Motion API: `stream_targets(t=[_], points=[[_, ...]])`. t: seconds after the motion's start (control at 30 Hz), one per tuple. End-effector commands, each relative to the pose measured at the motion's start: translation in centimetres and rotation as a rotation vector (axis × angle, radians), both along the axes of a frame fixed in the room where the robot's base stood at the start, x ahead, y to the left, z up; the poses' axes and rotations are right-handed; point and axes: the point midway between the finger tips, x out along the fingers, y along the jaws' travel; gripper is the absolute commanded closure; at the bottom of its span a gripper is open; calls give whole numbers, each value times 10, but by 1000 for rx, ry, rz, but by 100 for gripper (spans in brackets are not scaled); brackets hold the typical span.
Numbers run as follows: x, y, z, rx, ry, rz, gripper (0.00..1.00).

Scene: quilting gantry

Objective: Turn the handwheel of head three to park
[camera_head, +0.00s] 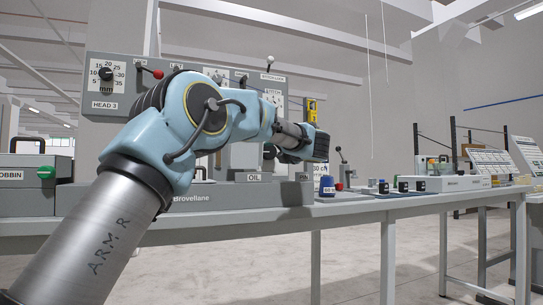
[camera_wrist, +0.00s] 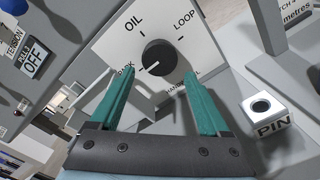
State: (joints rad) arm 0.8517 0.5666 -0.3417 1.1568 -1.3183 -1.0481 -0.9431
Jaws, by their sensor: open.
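The handwheel is a round black knob (camera_wrist: 158,57) on a white plate (camera_wrist: 112,45) in the wrist view. The plate reads OIL at the top, LOOP at the upper right and PARK at the left; a lower label is partly hidden by a finger. The knob's short white mark points to the lower left, roughly toward PARK. My gripper (camera_wrist: 158,74) is open, its teal fingers on either side below the knob, with no clear contact. The machine labelled HEAD 3 (camera_head: 105,104) stands behind my arm in the head view; there my gripper (camera_head: 318,146) is seen from behind.
A PIN holder (camera_wrist: 262,107) stands right of my gripper in the wrist view. In the head view the bench (camera_head: 350,208) runs right, carrying a blue spool (camera_head: 327,187) and several small devices.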

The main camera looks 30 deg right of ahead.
Motion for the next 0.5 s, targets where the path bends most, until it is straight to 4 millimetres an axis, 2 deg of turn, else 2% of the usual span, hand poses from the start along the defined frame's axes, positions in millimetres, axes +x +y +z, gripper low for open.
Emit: stream_targets(t=[0.03,0.2,0.33,0.5], points=[[-11,1,0,0,-1,-4,20],[-39,4,0,0,0,-1,20],[-51,6,0,0,0,-1,20],[-56,7,-1,0,1,1,20]])
